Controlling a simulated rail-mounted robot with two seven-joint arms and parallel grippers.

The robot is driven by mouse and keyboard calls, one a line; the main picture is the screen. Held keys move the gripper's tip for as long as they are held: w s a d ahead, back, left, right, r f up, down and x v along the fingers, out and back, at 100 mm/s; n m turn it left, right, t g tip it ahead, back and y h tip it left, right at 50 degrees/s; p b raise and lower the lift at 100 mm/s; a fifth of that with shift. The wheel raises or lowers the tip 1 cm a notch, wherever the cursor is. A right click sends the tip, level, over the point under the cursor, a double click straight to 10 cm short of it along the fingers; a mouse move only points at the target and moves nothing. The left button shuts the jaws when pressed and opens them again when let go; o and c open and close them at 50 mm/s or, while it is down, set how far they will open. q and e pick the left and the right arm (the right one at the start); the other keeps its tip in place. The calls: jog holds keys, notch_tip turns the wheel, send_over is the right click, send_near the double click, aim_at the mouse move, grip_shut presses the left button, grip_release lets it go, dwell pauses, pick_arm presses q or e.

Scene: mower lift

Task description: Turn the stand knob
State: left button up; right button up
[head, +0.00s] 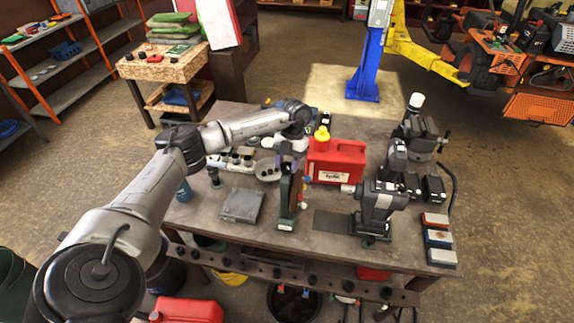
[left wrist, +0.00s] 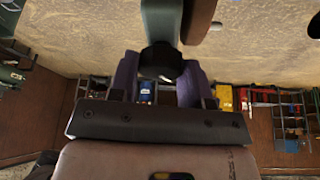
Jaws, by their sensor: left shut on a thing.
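The stand (head: 288,205) is a narrow dark green upright piece near the middle of the workbench. My left arm reaches over the bench from the left, and my left gripper (head: 288,165) is at the top of the stand. In the left wrist view, the purple-grey fingers of my left gripper (left wrist: 160,78) sit on both sides of a black round knob (left wrist: 160,60) and are shut on it. In the head view the knob is hidden by the gripper. My right gripper is in neither view.
A red jerry can (head: 337,163) with a yellow-capped bottle (head: 321,138) stands close right of the stand. A dark vise-like tool (head: 378,205) and sharpening blocks (head: 439,239) are at the bench's right.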

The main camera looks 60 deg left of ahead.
pick_arm(q)
jog(key=m+y, duration=0.1)
jog(key=m, duration=0.2)
jog(key=m+y+b, duration=0.1)
jog(key=m, duration=0.2)
jog(key=shift+g, duration=0.3)
jog(key=shift+m+y, duration=0.3)
jog(key=o, duration=0.9)
jog(key=shift+w+r, duration=0.3)
jog(key=shift+r, duration=0.2)
jog(key=p+v, duration=0.2)
jog(key=v, duration=1)
jog(key=shift+w+r, duration=0.15)
jog(key=shift+r, duration=0.2)
